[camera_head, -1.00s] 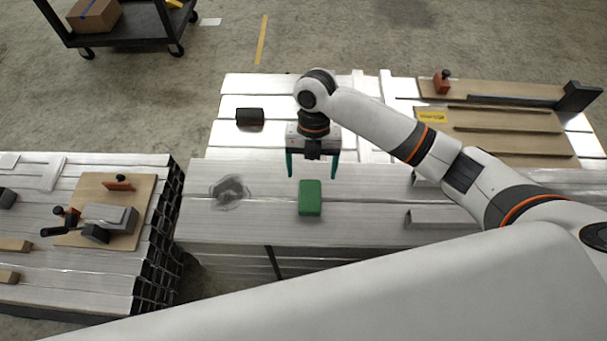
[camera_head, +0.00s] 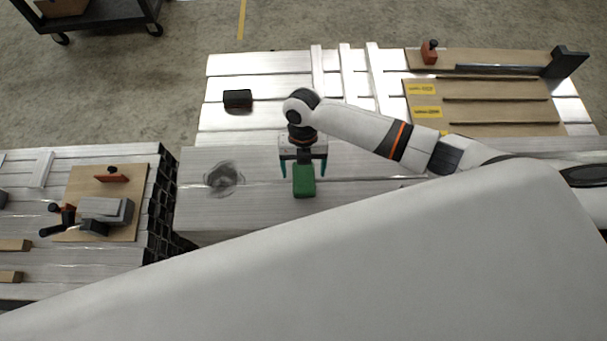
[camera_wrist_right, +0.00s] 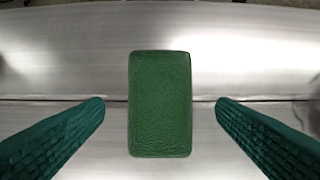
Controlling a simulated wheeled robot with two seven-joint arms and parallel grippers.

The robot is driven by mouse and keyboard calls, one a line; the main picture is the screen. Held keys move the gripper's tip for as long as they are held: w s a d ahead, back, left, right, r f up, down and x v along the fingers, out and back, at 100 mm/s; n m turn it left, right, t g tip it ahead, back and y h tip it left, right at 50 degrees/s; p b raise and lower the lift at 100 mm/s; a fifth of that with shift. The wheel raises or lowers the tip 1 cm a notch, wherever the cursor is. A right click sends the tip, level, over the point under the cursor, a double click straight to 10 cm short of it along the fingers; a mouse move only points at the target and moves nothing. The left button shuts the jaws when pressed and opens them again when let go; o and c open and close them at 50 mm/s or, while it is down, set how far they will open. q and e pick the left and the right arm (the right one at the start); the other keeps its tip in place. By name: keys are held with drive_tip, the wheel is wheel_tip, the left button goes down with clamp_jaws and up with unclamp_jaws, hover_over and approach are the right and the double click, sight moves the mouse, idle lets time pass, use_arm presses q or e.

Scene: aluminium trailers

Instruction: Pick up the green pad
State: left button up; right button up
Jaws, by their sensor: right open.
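The green pad (camera_head: 304,181) lies on the front aluminium surface, below my right gripper (camera_head: 304,169) in the head view. In the right wrist view the green pad (camera_wrist_right: 160,104) is an upright rectangle in the middle of the picture. My right gripper's two teal fingers (camera_wrist_right: 160,106) stand open, one on each side of the pad, with a gap on both sides. The fingers do not touch the pad there. The height of the fingertips over the surface is hard to tell. My left gripper is not in view.
A dark block (camera_head: 238,99) stands on the aluminium at the back left. A grey smudge (camera_head: 223,179) marks the surface left of the pad. A board with a clamp (camera_head: 105,205) lies on the left stack. A wooden board (camera_head: 500,115) with slats lies at the back right.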

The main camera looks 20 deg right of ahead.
sight(304, 176)
drive_tip(key=shift+x, duration=1.1)
drive_tip(key=c, duration=1.1)
wheel_tip(304, 176, up, 10)
drive_tip(key=shift+r+b, duration=0.1)
drive_tip(key=shift+b, duration=0.5)
